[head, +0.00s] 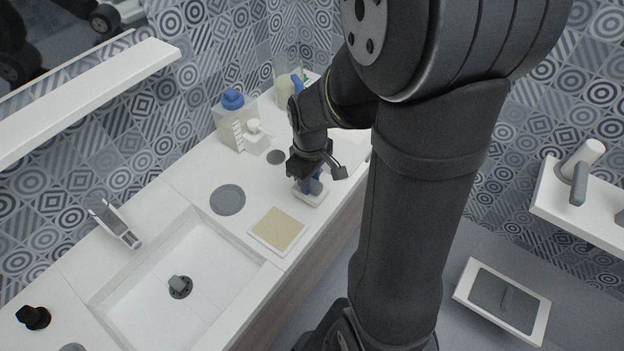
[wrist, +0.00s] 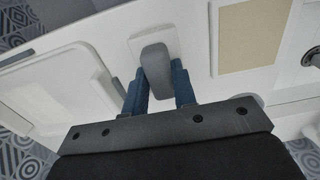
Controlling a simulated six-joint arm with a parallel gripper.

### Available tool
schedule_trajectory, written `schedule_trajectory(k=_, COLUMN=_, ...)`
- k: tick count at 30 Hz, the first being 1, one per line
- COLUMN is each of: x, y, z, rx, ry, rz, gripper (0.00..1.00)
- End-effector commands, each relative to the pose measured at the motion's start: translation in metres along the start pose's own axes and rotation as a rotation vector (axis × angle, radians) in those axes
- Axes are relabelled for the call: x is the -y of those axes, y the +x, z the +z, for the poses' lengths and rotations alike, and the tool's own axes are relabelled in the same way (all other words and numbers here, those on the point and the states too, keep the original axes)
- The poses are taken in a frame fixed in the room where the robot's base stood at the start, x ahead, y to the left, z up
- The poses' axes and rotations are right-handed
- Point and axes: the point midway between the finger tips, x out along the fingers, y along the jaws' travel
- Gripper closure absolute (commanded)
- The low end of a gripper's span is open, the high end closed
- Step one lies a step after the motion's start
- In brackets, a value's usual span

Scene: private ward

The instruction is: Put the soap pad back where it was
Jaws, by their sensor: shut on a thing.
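The soap pad appears to be the small white rectangular piece (head: 311,196) with a grey rounded grip on top, at the front edge of the counter. In the wrist view the white piece (wrist: 150,40) lies behind the grey grip (wrist: 155,65). My gripper (head: 313,184) points down over it, its blue fingers shut on the grey grip; the fingers also show in the wrist view (wrist: 159,88). I cannot tell whether the white piece touches the counter. A tan square with a pale border (head: 277,230) lies on the counter between it and the sink; it also shows in the wrist view (wrist: 247,36).
The sink (head: 150,310) with its tap (head: 115,222) lies to the left. A flat grey disc (head: 228,200) lies near the tan square.

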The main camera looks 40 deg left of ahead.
Motion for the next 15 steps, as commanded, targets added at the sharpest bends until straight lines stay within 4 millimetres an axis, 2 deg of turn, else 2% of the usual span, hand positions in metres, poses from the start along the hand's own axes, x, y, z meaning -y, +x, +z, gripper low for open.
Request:
schedule_trajectory(k=4, x=-0.0002, y=0.0125, z=0.0001, rx=0.0, ry=0.0, rz=0.0, gripper=1.0)
schedule_trajectory(k=15, x=-0.0004, y=0.0162, z=0.0001, rx=0.0, ry=0.0, rz=0.0, gripper=1.0)
